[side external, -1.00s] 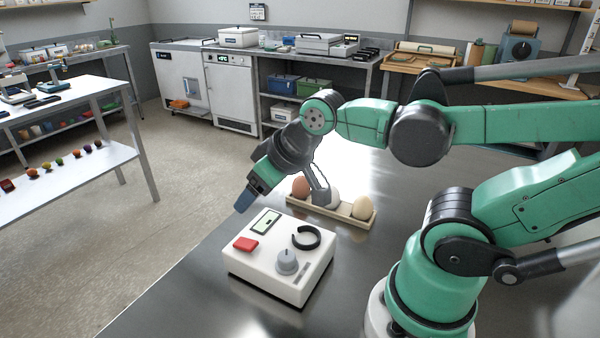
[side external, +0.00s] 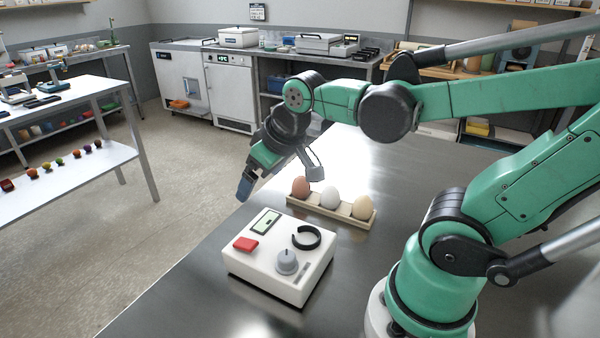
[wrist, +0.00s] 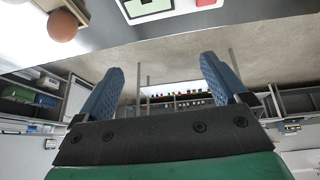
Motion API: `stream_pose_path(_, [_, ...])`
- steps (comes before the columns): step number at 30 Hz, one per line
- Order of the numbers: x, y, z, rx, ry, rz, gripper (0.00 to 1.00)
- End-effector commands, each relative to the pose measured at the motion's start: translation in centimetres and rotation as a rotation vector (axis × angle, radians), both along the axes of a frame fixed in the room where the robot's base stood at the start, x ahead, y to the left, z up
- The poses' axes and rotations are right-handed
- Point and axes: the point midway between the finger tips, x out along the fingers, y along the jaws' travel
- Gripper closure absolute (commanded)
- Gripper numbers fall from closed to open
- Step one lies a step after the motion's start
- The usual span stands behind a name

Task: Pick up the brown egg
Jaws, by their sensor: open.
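The brown egg (side external: 300,187) sits at the left end of a wooden holder (side external: 343,215) on the steel table. A white egg (side external: 330,197) sits in the middle and a cream egg (side external: 361,206) at the right end. My gripper (side external: 244,190) is to the left of the brown egg, over the table's left edge, tilted downward and apart from the eggs. In the wrist view my gripper (wrist: 160,82) is open, with blue fingers spread and nothing between them. The brown egg (wrist: 62,26) shows there at the upper left, outside the fingers.
A white device (side external: 278,262) with a dial, red button, small screen and black ring stands in front of the egg holder. A white side table (side external: 70,175) with small colourful items stands at the left. The steel table (side external: 390,180) behind the holder is clear.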

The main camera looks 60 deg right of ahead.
Motion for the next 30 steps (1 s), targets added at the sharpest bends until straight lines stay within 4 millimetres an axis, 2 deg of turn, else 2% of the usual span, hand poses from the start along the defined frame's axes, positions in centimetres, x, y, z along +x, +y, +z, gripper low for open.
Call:
stream_pose_path(3, [1.5, -3.6, -0.5, -0.028, 0.118, -0.068, 0.07])
stream_pose_path(9, [2.7, -9.8, -2.9, -0.039, 0.325, -0.167, 0.07])
stream_pose_path(15, [2.5, -14.1, -5.6, -0.02, 0.466, -0.231, 0.07])
stream_pose_path(18, [2.3, -15.0, -6.3, -0.013, 0.499, -0.245, 0.07])
stream_pose_path(23, [2.3, -15.5, -7.6, -0.009, 0.512, -0.248, 0.07])
stream_pose_path(30, [2.2, -15.9, -10.7, -0.009, 0.51, -0.25, 0.07])
